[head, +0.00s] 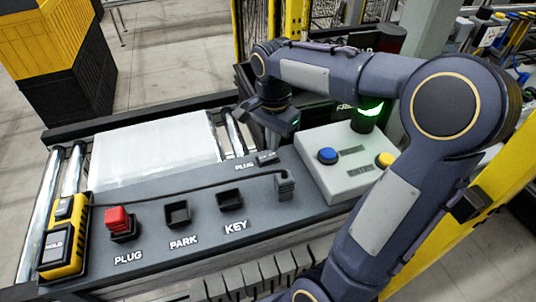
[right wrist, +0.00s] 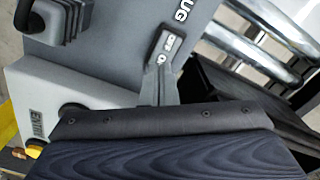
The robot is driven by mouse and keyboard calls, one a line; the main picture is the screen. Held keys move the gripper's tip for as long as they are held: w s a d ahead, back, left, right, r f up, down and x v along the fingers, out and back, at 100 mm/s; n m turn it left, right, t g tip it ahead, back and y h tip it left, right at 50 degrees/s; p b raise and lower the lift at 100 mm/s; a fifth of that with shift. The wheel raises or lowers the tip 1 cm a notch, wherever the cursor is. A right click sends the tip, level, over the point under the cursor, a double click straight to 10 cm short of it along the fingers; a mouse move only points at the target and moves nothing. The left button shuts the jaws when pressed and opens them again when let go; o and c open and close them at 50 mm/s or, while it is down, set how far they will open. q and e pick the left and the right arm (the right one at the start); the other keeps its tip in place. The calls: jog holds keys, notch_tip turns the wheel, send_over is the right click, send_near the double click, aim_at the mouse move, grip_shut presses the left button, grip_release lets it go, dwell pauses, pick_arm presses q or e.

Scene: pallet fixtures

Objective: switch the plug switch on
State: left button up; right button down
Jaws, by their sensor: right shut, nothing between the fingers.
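The plug switch (head: 268,159) is a small dark rocker on the grey panel, beside the upper PLUG label. It also shows in the right wrist view (right wrist: 168,44), with small pale markings on its face. My right gripper (head: 271,145) is shut and empty, pointing down over the back edge of the panel at the switch. In the right wrist view its closed fingertips (right wrist: 163,72) are right at the near end of the switch. I cannot tell whether they touch it. Which way the rocker is tipped is unclear. My left gripper is not in view.
A red block (head: 118,219) sits in the PLUG socket; the PARK (head: 178,213) and KEY (head: 230,199) sockets look empty. A black cabled connector (head: 284,186) stands at right. A grey button box (head: 346,175) and a yellow holder (head: 65,237) flank the panel.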

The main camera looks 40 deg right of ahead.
aim_at(273, 154)
jog(key=shift+f+b, duration=0.7)
jog(key=shift+f, duration=0.25)
dwell(0.6)
jog(key=shift+r, duration=0.15)
notch_tip(273, 154, up, 7)
jog(key=p, duration=0.6)
dwell(0.5)
jog(key=s+a+n+t, duration=0.1)
jog(key=s+n, duration=0.1)
jog(key=s+a+n+t+y, duration=0.1)
jog(key=s+a+n, duration=0.1)
jog(key=s, duration=0.1)
jog(key=s+a+n+y, duration=0.1)
jog(key=s+a+n, duration=0.1)
jog(key=s, duration=0.1)
jog(key=shift+a+r+n+t, duration=0.2)
jog(key=shift+r+n+t, duration=0.1)
jog(key=shift+t, duration=0.1)
jog(key=s+a+n+t, duration=0.1)
jog(key=s+a+n, duration=0.1)
jog(key=s+a+f+n+y, duration=0.1)
jog(key=s+n, duration=0.1)
jog(key=s+a+f+n+t, duration=0.1)
jog(key=s+a+n, duration=0.1)
jog(key=shift+s+a+f+t+y, duration=0.15)
jog(key=shift+a+f+t+y, duration=0.1)
jog(key=shift+a+t+y, duration=0.05)
jog(key=shift+s+a+f+n, duration=0.25)
jog(key=shift+a+n, duration=0.05)
jog(key=shift+n, duration=0.3)
